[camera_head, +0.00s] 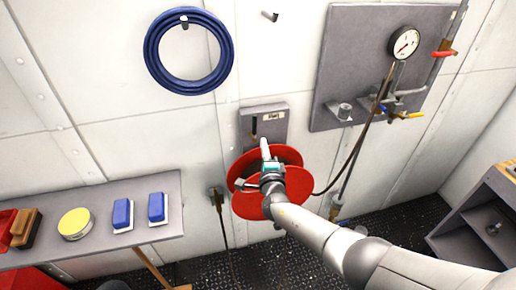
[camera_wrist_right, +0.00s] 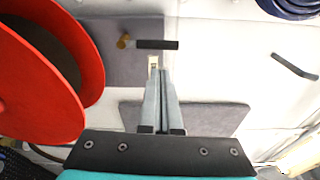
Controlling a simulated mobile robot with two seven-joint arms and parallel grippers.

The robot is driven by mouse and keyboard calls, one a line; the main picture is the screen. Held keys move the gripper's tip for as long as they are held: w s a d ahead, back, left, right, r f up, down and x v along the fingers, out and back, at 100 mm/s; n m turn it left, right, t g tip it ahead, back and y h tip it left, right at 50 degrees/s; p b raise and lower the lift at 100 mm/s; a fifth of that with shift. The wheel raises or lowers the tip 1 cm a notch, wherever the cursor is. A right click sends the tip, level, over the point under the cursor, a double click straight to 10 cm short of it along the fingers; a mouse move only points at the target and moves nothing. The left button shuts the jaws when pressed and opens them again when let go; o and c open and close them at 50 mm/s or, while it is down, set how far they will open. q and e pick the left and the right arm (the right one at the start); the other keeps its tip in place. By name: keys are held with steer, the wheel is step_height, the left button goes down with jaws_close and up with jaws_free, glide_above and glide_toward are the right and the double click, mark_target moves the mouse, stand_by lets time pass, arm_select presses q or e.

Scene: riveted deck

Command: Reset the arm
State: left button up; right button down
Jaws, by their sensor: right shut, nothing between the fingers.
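My right arm reaches in from the lower right of the head view. Its gripper (camera_head: 264,145) is in front of the red hose reel (camera_head: 284,196) and just below the lever on the grey wall plate (camera_head: 274,114). In the right wrist view the two fingers (camera_wrist_right: 161,75) are together with nothing between them. There the lever (camera_wrist_right: 157,44) with a brass pivot and dark handle is beyond the fingertips, and the red reel (camera_wrist_right: 85,40) is on the left. Whether the fingers touch anything cannot be told. My left gripper is not in view.
A shelf (camera_head: 160,230) at left holds blue-and-white brushes (camera_head: 157,207), a yellow round tin (camera_head: 75,223) and a brown brush (camera_head: 26,229). A coiled blue hose (camera_head: 190,80) hangs on the wall. A gauge panel (camera_head: 345,60) with pipes is at upper right. A grey cabinet (camera_head: 478,215) stands at right.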

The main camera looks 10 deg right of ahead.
steer(key=s+d+f+m+g+b, duration=0.25)
steer(key=s+f+m, duration=0.45)
steer(key=f, duration=0.5)
steer(key=s+d+f+m+g+h+b, duration=0.1)
steer(key=s+f+m+g+b, duration=0.3)
steer(key=s+f+m, duration=0.55)
steer(key=s+d+f+m+g+b, duration=0.25)
steer(key=s+f+m, duration=0.25)
steer(key=f, duration=0.9)
arm_select(q)
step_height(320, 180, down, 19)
steer(key=b, duration=0.9)
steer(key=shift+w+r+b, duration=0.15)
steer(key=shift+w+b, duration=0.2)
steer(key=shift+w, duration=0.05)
arm_select(e)
steer(key=s+a+f+m+g+y, duration=0.1)
steer(key=s+f+m+g, duration=0.1)
steer(key=s+f+m, duration=0.5)
steer(key=s+f+m+g+y, duration=0.1)
steer(key=s+f+m+g, duration=0.2)
steer(key=s+f+m, duration=0.4)
steer(key=s+a+f+m+g, duration=0.1)
steer(key=s+f+m, duration=0.6)
steer(key=s+m, duration=0.7)
steer(key=s+g, duration=0.1)
steer(key=s, duration=0.6)
steer(key=shift+s+a+g+y, duration=0.35)
steer(key=shift+g+y, duration=0.05)
